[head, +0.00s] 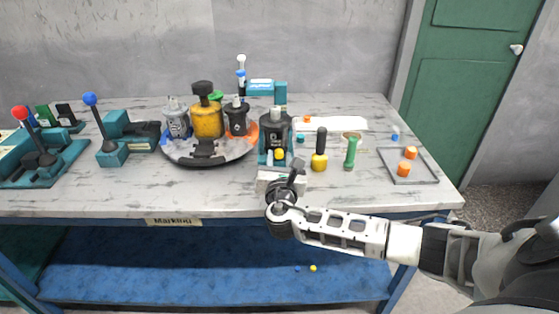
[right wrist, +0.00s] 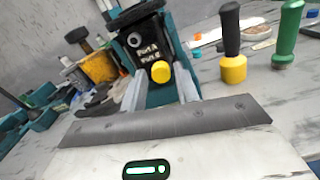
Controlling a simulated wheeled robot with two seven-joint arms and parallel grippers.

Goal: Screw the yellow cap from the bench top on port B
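The dark hydraulic motor (head: 275,128) stands upright in a teal holder near the middle of the bench. In the right wrist view, its front face (right wrist: 148,52) shows lettering for Port A and Port B and a pale round port at upper left. A yellow cap (head: 279,154) sits against the lower front; it also shows in the right wrist view (right wrist: 160,72). I cannot tell how tightly it is seated. My right gripper (right wrist: 160,90) is open and empty, its fingers spread below and to either side of the cap. My left gripper is not in view.
A yellow-black screwdriver-like tool (head: 320,150) and a green-handled tool (head: 352,150) stand right of the motor. A tray (head: 420,179) holds orange caps. A round dark tray (head: 182,161) with other motors is left. Small blue and yellow pieces (head: 313,268) lie on the lower shelf.

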